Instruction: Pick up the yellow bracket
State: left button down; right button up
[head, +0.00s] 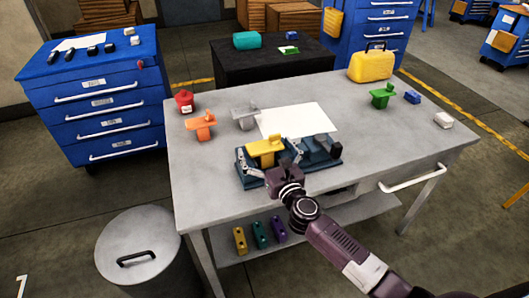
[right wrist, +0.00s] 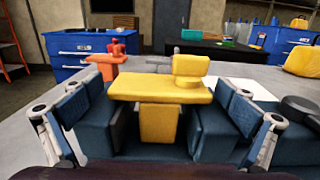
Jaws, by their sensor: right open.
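The yellow bracket (head: 265,148) sits upright in the dark blue jig (head: 328,163) on the grey table. In the right wrist view the bracket (right wrist: 160,92) shows a wide flat top, a raised block on it and a stem below. My right gripper (head: 273,169) is open at the near side of the bracket. Its two fingers stand apart on either side of the bracket's stem in the right wrist view, and I see no contact. My left gripper is not in view.
An orange bracket (head: 200,126), a grey bracket (head: 244,115) and a red object (head: 184,101) stand behind to the left. A white sheet (head: 305,120) lies behind the jig. A green bracket (head: 382,96) and a yellow case (head: 371,66) stand at the back right.

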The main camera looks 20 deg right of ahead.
jog(key=shift+w, duration=0.2)
jog(key=shift+s, duration=0.1)
jog(key=c, duration=1.5)
jog(key=shift+r, duration=0.1)
jog(key=shift+c, duration=0.9)
